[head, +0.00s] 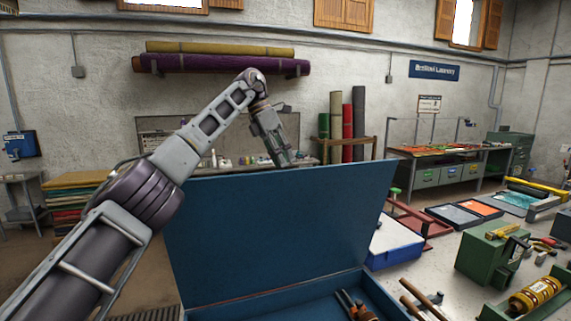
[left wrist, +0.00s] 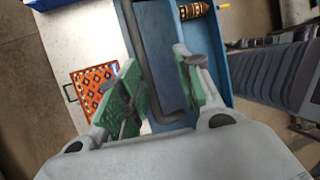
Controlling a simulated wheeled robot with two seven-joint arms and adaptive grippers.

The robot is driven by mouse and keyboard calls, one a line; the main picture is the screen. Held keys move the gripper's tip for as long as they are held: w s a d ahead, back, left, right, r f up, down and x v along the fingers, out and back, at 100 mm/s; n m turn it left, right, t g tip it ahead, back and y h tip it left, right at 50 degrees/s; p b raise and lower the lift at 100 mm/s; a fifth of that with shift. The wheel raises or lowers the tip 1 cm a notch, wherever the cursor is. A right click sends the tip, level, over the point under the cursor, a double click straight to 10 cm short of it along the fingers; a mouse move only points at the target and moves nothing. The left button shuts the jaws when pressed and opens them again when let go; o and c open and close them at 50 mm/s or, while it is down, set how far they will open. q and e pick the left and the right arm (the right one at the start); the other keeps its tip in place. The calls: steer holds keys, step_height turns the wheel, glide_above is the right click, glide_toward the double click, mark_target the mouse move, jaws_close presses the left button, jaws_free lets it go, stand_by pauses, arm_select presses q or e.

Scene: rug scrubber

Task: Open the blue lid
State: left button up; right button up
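The blue lid (head: 275,235) stands raised, nearly upright, at the back of a blue box (head: 370,290) in the head view. Tools lie inside the box. My left gripper (head: 284,160) is at the lid's top edge, its tips just above or behind it; I cannot tell whether it touches. In the left wrist view my left gripper (left wrist: 160,92) has its green-padded fingers spread apart. A blue panel, likely the lid (left wrist: 158,45), and a grey bent bar (left wrist: 136,40) show between and beyond the fingers. My right gripper is not in view.
A green toolbox (head: 485,255) and a yellow canister (head: 535,295) are at the right. A work table (head: 440,155) and rolled rugs (head: 348,125) stand behind. A patterned orange rug piece (left wrist: 93,88) lies on a white surface in the left wrist view.

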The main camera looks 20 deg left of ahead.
arm_select(q)
steer(key=shift+s+a+r, duration=0.1)
steer(key=shift+a+r, duration=0.05)
steer(key=shift+r, duration=0.3)
steer(key=shift+r, duration=0.1)
